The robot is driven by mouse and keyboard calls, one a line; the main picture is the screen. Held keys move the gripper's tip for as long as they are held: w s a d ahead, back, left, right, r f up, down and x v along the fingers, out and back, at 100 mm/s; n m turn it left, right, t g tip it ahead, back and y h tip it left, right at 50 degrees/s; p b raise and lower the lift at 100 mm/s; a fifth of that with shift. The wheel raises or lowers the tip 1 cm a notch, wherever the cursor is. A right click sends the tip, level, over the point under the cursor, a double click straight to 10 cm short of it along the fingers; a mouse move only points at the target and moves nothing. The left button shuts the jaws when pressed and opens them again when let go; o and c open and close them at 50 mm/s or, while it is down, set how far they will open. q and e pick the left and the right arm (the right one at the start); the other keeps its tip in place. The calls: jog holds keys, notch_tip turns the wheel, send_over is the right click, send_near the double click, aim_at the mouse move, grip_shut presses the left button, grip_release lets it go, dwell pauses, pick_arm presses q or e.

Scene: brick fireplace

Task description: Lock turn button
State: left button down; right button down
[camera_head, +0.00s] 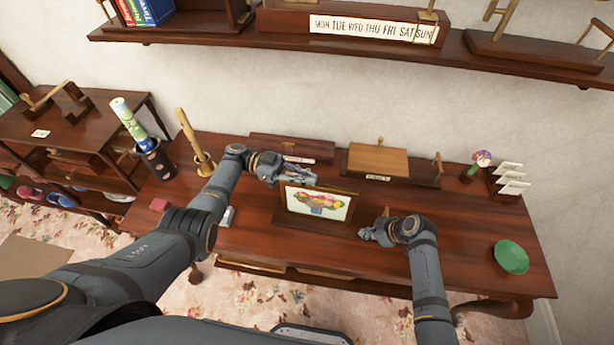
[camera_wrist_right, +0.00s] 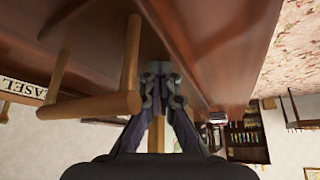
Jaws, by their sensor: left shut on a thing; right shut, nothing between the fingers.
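A framed picture (camera_head: 317,205) of a colourful bowl stands tilted back in a dark wooden holder near the middle of the desk. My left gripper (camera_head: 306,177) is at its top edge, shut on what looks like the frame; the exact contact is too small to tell. My right gripper (camera_head: 368,234) is shut and empty, low over the desk to the right of the picture. It also shows in the right wrist view (camera_wrist_right: 160,80), close beside a wooden bar (camera_wrist_right: 131,55). I cannot clearly make out a turn button.
The wooden desk (camera_head: 450,265) holds a green dish (camera_head: 511,257) at the right. A wooden block stand (camera_head: 377,160) is behind the picture. A shelf (camera_head: 280,38) hangs above.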

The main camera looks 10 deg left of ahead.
pick_arm(q)
jog(key=shift+f, duration=0.1)
jog(key=c, duration=1.4)
grip_release()
notch_tip(320, 180, up, 10)
jog(key=shift+s, duration=0.1)
